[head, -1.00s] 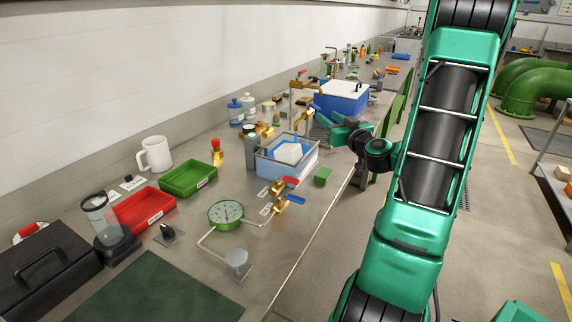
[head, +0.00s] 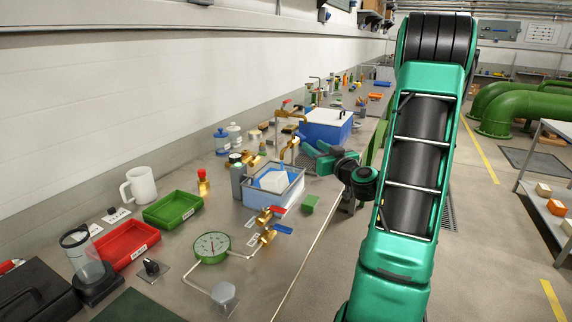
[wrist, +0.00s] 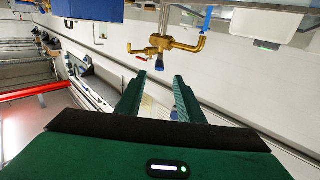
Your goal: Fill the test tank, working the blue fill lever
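The test tank (head: 290,197), a clear box with blue-tinted sides and a white block inside, stands on the bench in the head view. A blue lever (head: 282,229) sits on a brass valve in front of it, near a valve with a red lever (head: 276,209). A brass tap (wrist: 165,43) lies beyond the fingertips, with a dark blue end and a small red lever. Which head-view fitting this is, I cannot tell.
A blue box with a white lid (head: 325,128) stands behind the tank. A green-rimmed gauge (head: 211,246), green tray (head: 172,209), red tray (head: 125,245) and white mug (head: 140,185) are to the left. The floor right of the bench is mostly clear.

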